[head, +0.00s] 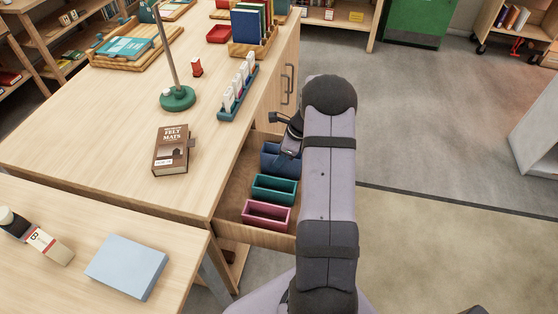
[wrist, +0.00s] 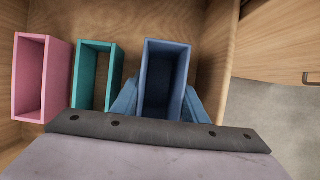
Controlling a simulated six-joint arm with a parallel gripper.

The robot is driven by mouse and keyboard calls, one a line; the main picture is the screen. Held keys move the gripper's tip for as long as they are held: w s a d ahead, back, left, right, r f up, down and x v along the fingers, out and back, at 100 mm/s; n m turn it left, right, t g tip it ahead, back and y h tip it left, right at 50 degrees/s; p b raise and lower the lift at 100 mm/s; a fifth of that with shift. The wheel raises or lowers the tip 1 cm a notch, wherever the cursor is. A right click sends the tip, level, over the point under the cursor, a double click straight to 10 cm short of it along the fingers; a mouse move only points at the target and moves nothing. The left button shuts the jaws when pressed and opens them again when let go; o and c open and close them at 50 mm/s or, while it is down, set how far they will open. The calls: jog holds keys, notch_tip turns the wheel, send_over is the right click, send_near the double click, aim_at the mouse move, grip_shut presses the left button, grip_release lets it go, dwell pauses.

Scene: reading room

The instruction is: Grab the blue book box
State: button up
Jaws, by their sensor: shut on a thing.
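The blue book box (head: 275,160) is an open-topped, narrow box at the far end of the open drawer (head: 233,197) in the head view. In the wrist view the blue box (wrist: 164,70) stands upright with its empty inside showing. My gripper (wrist: 160,108) is shut on it, with one blue finger on each side of its near end. In the head view my arm covers part of the box and most of the gripper. The box appears to be still inside the drawer, though I cannot tell whether it touches the floor.
A teal box (head: 274,189) and a pink box (head: 266,215) stand beside it in the drawer. The wooden drawer walls are close around. On the desk above are a brown book (head: 171,150), a lamp base (head: 178,98) and a teal rack (head: 238,92).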

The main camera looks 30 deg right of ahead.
notch_tip(320, 180, up, 10)
jog(key=shift+r, duration=0.15)
dwell(0.3)
